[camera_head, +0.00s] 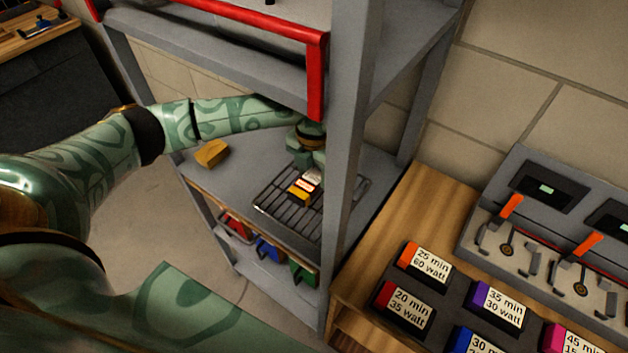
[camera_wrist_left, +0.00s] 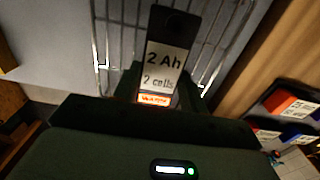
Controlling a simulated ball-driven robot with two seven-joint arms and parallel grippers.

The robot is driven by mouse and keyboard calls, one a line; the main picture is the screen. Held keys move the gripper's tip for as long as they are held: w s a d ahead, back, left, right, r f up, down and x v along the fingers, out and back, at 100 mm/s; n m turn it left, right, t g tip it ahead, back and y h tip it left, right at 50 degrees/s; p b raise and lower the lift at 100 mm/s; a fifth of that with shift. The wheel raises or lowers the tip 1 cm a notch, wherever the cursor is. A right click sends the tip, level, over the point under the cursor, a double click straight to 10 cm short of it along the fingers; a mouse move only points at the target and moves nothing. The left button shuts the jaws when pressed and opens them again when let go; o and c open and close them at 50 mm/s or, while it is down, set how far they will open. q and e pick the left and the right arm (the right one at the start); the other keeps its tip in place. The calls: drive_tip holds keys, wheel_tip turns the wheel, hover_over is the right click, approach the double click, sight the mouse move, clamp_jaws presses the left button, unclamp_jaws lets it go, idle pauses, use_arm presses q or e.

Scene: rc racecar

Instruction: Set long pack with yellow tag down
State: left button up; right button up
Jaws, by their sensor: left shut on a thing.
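The long pack (camera_head: 299,194) shows a yellow end and a white label in the head view. In the left wrist view the pack (camera_wrist_left: 168,55) is dark, and its label reads "2 Ah" and "2 cells". My left gripper (camera_head: 310,168) is shut on the pack at the wire rack (camera_head: 268,208) on the grey shelf. The rack's bars (camera_wrist_left: 110,45) also show in the left wrist view. I cannot tell whether the pack touches the bars. My fingers partly hide the pack. My right gripper is not in view.
A grey post (camera_head: 345,150) and a red rail (camera_head: 316,85) stand close to my left arm. A yellow-brown block (camera_head: 212,153) lies on the shelf left of the rack. Colored bins hang below. Labelled blocks (camera_head: 425,262) and a grey lever panel (camera_head: 540,225) sit at right.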

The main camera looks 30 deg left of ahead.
sight(313, 176)
use_arm(q)
wheel_tip(313, 176, down, 3)
drive_tip(key=shift+r+b, duration=0.1)
drive_tip(key=shift+b, duration=0.3)
drive_tip(key=shift+r, duration=0.1)
drive_tip(key=o, duration=1.2)
wheel_tip(313, 176, up, 8)
drive_tip(key=p, duration=0.3)
drive_tip(key=shift+s+f, duration=0.1)
drive_tip(key=shift+f, duration=0.15)
